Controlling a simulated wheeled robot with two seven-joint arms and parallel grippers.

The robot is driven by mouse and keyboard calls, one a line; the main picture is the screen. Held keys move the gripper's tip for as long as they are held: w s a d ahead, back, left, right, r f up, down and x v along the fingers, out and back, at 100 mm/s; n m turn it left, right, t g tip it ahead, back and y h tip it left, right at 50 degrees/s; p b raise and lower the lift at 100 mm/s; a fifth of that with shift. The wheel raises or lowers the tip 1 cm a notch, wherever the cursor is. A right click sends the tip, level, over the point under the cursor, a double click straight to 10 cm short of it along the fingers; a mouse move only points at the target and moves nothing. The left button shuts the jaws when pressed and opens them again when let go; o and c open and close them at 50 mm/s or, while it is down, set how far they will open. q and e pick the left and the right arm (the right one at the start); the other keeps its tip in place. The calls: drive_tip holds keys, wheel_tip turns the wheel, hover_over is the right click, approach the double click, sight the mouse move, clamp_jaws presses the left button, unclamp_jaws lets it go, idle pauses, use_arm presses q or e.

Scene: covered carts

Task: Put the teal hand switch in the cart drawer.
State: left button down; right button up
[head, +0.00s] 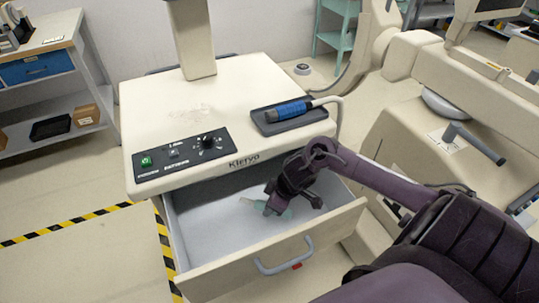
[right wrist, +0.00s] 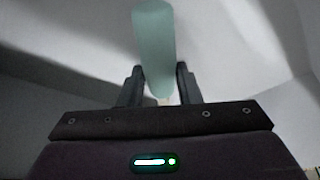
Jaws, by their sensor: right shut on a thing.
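The teal hand switch (right wrist: 153,45) is between the two fingers of my right gripper (right wrist: 157,85) in the right wrist view. In the head view my right gripper (head: 270,206) reaches down inside the open cart drawer (head: 200,220), shut on the switch, whose teal body (head: 285,213) shows partly beside the fingers. The drawer is pulled out at the front of the cart and has a pale, otherwise empty-looking inside. I cannot tell whether the switch touches the drawer floor. My left gripper is not in view.
The cart top (head: 190,105) holds a dark tray (head: 262,123) with a blue-handled tool (head: 288,110) and a control panel (head: 180,155). The drawer front (head: 225,275) has a grey handle. A large beige machine (head: 455,75) stands at right, a shelf unit (head: 40,65) at left.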

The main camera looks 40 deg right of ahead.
drive_tip(key=shift+f, duration=1.65)
drive_tip(key=shift+a+f, duration=0.1)
drive_tip(key=o, duration=1)
drive_tip(key=p+v, duration=0.1)
drive_tip(key=v, duration=1.1)
drive_tip(key=shift+p, duration=0.3)
drive_tip(key=shift+w+r, duration=0.1)
drive_tip(key=shift+r, duration=0.15)
